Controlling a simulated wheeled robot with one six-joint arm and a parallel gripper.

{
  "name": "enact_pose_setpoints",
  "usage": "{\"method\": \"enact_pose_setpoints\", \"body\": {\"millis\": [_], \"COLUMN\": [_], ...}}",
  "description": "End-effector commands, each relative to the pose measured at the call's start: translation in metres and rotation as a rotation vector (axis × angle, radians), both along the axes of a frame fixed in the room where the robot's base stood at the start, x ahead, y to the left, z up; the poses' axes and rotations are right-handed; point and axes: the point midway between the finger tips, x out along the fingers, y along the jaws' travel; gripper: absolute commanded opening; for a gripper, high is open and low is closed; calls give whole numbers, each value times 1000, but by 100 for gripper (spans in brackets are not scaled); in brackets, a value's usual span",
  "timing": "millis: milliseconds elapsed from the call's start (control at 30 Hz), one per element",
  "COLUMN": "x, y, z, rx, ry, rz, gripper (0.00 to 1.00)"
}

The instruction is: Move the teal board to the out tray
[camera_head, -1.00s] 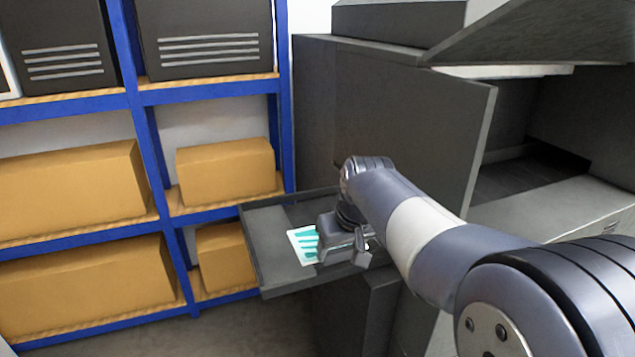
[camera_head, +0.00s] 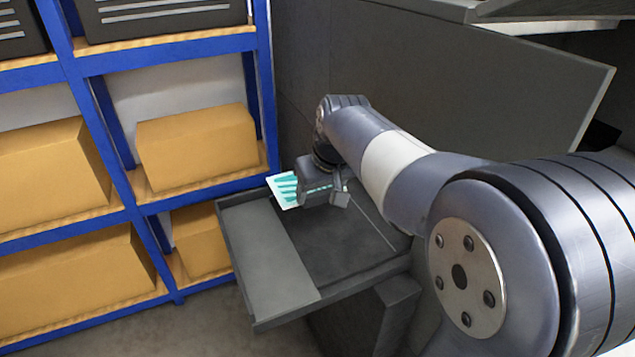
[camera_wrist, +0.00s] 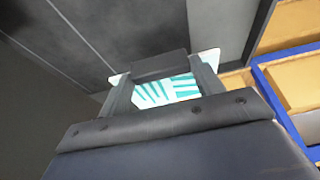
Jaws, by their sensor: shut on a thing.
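The teal board (camera_head: 284,190) is a small white-edged panel with teal stripes. My gripper (camera_head: 325,200) is shut on it, and its left part sticks out past the fingers in the head view. In the wrist view the board (camera_wrist: 165,92) shows between the two fingers (camera_wrist: 163,85), partly covered by them. The board appears over the back edge of a dark grey tray (camera_head: 265,255) that juts from the machine. The height of the board above the tray is hard to tell. I cannot tell whether this tray is the out tray.
A blue shelf rack (camera_head: 85,150) with cardboard boxes (camera_head: 195,148) and dark bins stands left of the tray. The dark machine (camera_head: 410,70) with an open panel rises behind my arm. Bare floor (camera_head: 150,325) shows at the lower left.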

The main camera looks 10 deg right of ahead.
Motion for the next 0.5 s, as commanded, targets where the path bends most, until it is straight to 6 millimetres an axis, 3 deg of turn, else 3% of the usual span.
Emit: {"method": "enact_pose_setpoints", "body": {"millis": [500], "x": [0], "y": [0], "z": [-57], "rx": [0], "ry": [0], "rz": [0], "gripper": [40]}}
